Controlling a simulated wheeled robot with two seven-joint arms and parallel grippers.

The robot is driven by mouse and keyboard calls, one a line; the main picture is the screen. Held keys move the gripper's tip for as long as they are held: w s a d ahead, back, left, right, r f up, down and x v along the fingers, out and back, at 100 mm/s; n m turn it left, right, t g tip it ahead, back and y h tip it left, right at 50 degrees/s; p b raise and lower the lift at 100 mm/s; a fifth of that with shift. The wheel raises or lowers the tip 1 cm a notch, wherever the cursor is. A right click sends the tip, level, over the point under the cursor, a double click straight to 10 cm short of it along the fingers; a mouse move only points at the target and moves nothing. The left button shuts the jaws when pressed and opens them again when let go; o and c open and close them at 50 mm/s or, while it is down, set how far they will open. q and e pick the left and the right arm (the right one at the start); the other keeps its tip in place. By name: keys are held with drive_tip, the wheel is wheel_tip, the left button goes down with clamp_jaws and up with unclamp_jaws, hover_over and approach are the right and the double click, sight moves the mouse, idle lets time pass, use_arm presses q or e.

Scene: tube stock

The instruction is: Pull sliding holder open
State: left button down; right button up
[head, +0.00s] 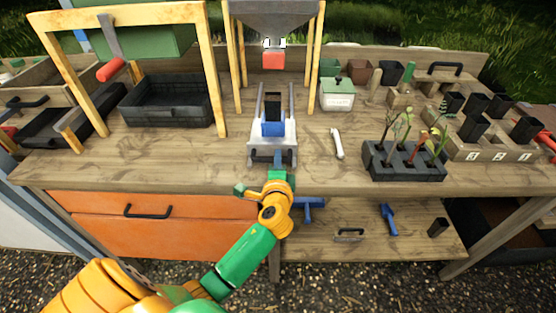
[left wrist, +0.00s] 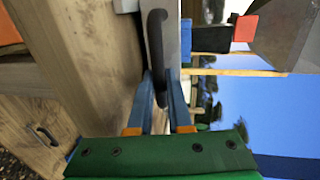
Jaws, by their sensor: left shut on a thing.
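The sliding holder (head: 258,142) is a light grey metal tray with a blue piece and a dark slot, standing on the wooden bench below the grey hopper. In the left wrist view its grey plate (left wrist: 173,35) runs beside a black handle (left wrist: 156,40). My left gripper (head: 278,160) is at the front edge of the holder. Its blue fingers (left wrist: 160,85) are shut on the black handle, one on each side of it. In the head view the gripper hides most of the handle. My right gripper is in neither view.
The grey hopper (head: 275,18) with a red outlet (head: 273,61) hangs above. A black crate (head: 168,108) stands left. An orange drawer (head: 180,238) is below.

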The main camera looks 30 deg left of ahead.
use_arm(q)
drive_tip(key=c, duration=1.1)
unclamp_jaws()
drive_tip(key=v, duration=0.7)
